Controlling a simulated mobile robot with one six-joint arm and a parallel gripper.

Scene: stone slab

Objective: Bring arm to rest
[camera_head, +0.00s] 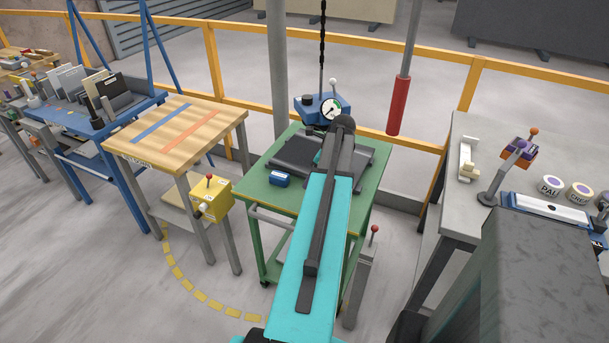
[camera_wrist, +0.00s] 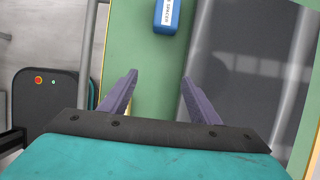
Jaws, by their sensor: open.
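My gripper shows in the wrist view (camera_wrist: 158,92), with two purple fingers spread apart and nothing between them. It is above the green table, and the green top shows in the gap. In the head view my teal arm reaches out over the green table (camera_head: 255,190) and hides the gripper. A small blue labelled box (camera_head: 279,178) lies on the table left of my arm. It also shows in the wrist view (camera_wrist: 166,15), beyond the fingertips and apart from them.
A dark grey slab or tray (camera_head: 293,152) lies on the green table, with a blue gauge device (camera_head: 312,108) behind it. A red cylinder (camera_head: 398,105) hangs at right. A wooden-topped table (camera_head: 190,130) stands left, a grey bench (camera_head: 480,135) right. Floor shows between them.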

